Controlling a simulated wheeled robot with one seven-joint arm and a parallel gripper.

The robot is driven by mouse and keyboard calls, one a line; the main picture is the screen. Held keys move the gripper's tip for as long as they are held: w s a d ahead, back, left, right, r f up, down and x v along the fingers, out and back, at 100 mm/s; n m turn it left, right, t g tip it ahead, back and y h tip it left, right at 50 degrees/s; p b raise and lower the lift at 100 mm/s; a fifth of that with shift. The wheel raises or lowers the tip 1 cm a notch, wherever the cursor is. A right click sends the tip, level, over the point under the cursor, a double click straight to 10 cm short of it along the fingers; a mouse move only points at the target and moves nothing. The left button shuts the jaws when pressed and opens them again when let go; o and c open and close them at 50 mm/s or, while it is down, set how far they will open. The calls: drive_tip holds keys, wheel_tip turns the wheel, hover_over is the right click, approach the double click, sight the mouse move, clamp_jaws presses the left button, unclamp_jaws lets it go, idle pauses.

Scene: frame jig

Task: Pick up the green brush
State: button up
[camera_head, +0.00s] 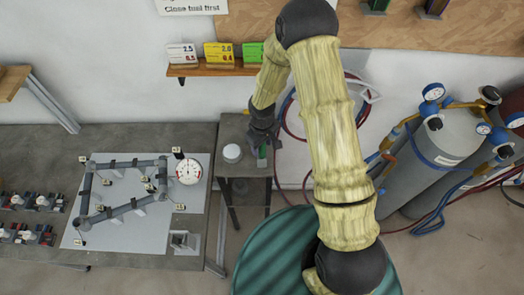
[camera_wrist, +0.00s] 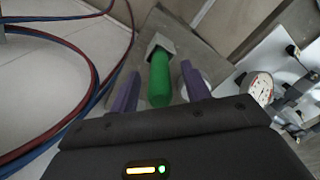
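The green brush (camera_wrist: 159,80) shows in the wrist view with its green handle toward me and a grey block-like end (camera_wrist: 160,43) farther off. In the head view a small part of the green brush (camera_head: 262,153) shows on the small side table (camera_head: 248,168), just below my gripper (camera_head: 263,139). My gripper is open. In the wrist view its two purple fingers stand on either side of the handle, with a narrow gap visible on both sides. I cannot tell how far the fingertips reach down along the brush.
A white round container (camera_head: 232,152) stands close left of the brush on the side table. A workbench (camera_head: 140,140) with a frame jig and a dial gauge (camera_head: 189,172) is to the left. Gas cylinders (camera_head: 440,155) and red and blue hoses (camera_wrist: 95,75) are to the right in the head view.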

clamp_jaws()
wheel_tip(320, 180, up, 10)
drive_tip(key=b, duration=0.2)
drive_tip(key=shift+b, duration=0.3)
idle(0.6)
